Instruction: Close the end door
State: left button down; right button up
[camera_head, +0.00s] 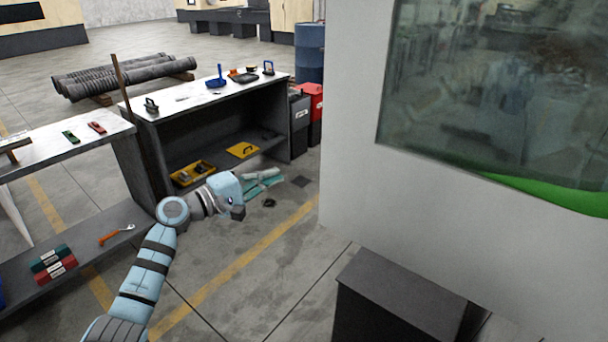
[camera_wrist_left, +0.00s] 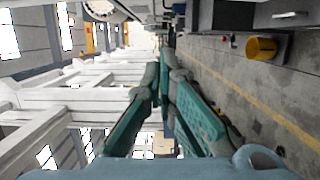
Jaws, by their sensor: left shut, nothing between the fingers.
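A large pale grey panel (camera_head: 352,120) with a dark glass window (camera_head: 490,90) fills the right side of the head view. It may be the end door, but no hinge or handle shows and I cannot tell whether it stands open. My left gripper (camera_head: 268,181) is shut and empty, left of the panel and apart from it, in front of the workbench. Its teal fingers (camera_wrist_left: 164,72) are together in the left wrist view, with nothing between them. My right gripper is out of view.
A dark workbench (camera_head: 205,97) with tools stands behind my left gripper, and another bench (camera_head: 75,150) is at the left. A black box (camera_head: 400,295) stands at the lower right. Open floor (camera_head: 250,285) with a yellow line lies between them.

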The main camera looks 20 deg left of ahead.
pick_arm(q)
jog(key=w+d+p, duration=0.2)
jog(key=w+d, duration=0.1)
jog(key=d, duration=0.4)
jog(key=shift+w+d, duration=0.35)
jog(key=shift+w+a+f, duration=0.1)
jog(key=shift+f, duration=0.05)
